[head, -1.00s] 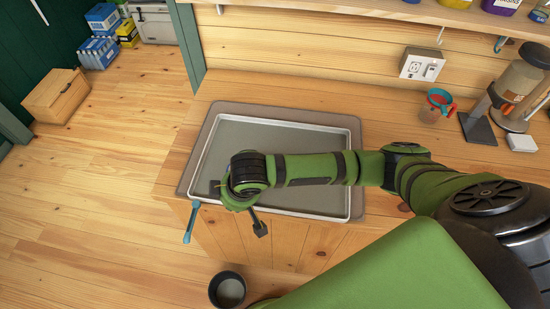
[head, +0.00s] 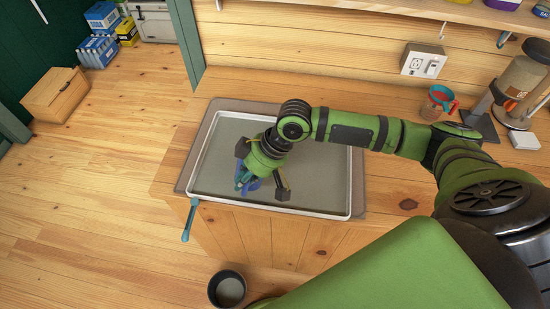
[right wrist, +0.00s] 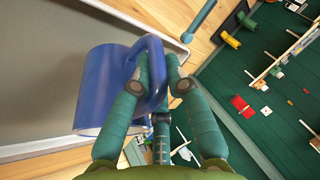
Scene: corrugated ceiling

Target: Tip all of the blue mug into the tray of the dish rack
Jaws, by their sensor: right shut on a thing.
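The grey tray (head: 320,180) with a pale rim lies on the wooden counter in the head view; it also shows in the right wrist view (right wrist: 40,80). My right gripper (head: 252,178) is over the tray's left-middle part. In the right wrist view its fingers (right wrist: 158,78) are shut on the handle of the blue mug (right wrist: 100,85). In the head view the mug (head: 252,187) is mostly hidden below the gripper. The mug's contents are not visible, and I cannot tell its exact tilt. My left gripper is not in view.
A teal handle-like thing (head: 190,218) hangs at the counter's front left corner. A dark round bin (head: 227,289) stands on the floor in front. A red and teal jug (head: 438,103) and a coffee maker (head: 518,85) stand at the right. The counter behind the tray is clear.

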